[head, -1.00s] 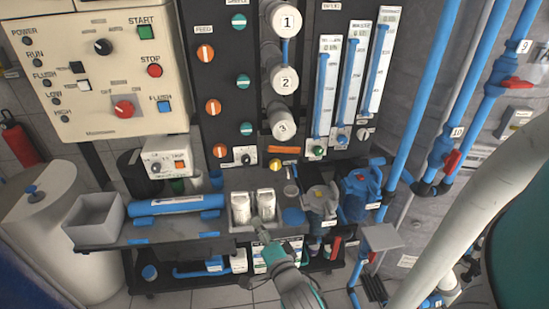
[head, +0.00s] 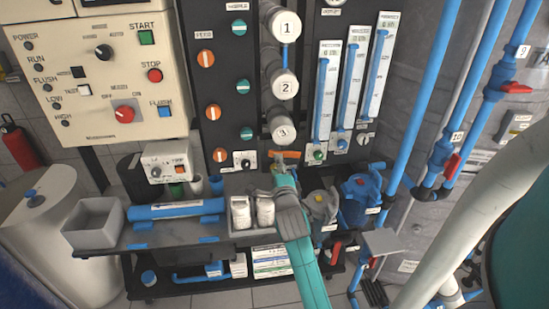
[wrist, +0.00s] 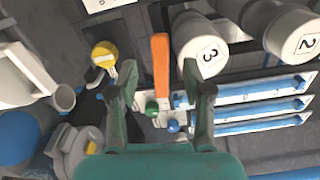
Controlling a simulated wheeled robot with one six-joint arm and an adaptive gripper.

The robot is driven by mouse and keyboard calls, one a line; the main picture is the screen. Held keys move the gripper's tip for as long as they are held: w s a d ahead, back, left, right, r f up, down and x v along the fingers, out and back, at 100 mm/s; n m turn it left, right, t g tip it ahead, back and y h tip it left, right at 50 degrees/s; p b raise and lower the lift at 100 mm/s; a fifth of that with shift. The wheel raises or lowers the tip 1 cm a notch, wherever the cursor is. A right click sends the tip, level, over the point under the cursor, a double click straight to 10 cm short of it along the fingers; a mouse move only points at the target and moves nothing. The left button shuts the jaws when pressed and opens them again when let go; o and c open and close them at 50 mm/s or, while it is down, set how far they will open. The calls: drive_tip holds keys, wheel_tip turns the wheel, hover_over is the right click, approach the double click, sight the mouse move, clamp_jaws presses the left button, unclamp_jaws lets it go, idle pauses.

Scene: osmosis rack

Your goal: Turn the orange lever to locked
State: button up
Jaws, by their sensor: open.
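The orange lever (head: 286,154) lies level on the dark panel, just below the white cylinder marked 3. In the wrist view the lever (wrist: 161,66) runs up and down the picture between the two fingers. My gripper (head: 280,166) is just below and in front of the lever in the head view. In the wrist view my gripper (wrist: 160,85) is open, one finger on each side of the lever, with visible gaps to it. I cannot tell the depth between fingertips and lever. A yellow round part (wrist: 103,54) is left of the left finger.
The cylinder marked 3 (wrist: 200,46) is close to the right finger. Flow meters (head: 325,92) with small coloured knobs are right of the lever. A small black knob (head: 245,162) is left of it. Two white bottles (head: 264,211) and a blue filter housing (head: 360,190) stand below.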

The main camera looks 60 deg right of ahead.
sight(285, 154)
drive_tip(key=shift+x, duration=2.65)
clamp_jaws()
